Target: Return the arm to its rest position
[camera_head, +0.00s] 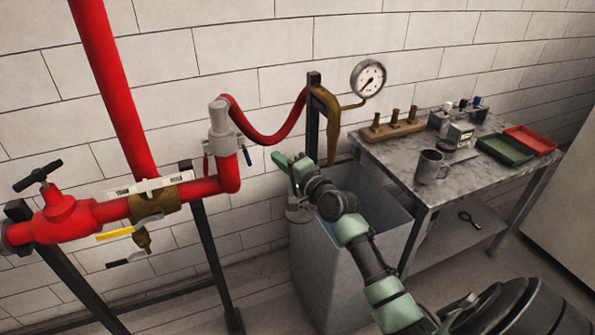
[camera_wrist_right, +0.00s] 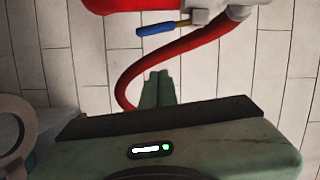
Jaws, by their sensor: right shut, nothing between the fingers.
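My right arm comes in from the lower right in the head view, with green and dark links. Its gripper (camera_head: 284,160) points up and left, in front of the grey bin and below the red hose. In the wrist view the green fingertips (camera_wrist_right: 158,88) are together with nothing between them. My left gripper is not in view.
The red pipe (camera_head: 110,85) and a valve with a blue lever (camera_head: 248,157) are near my gripper. A grey bin (camera_head: 310,262) stands below. A metal table (camera_head: 395,165) holds a mug (camera_head: 430,167), a green tray (camera_head: 504,150) and a red tray (camera_head: 530,140). A gauge (camera_head: 369,79) is above.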

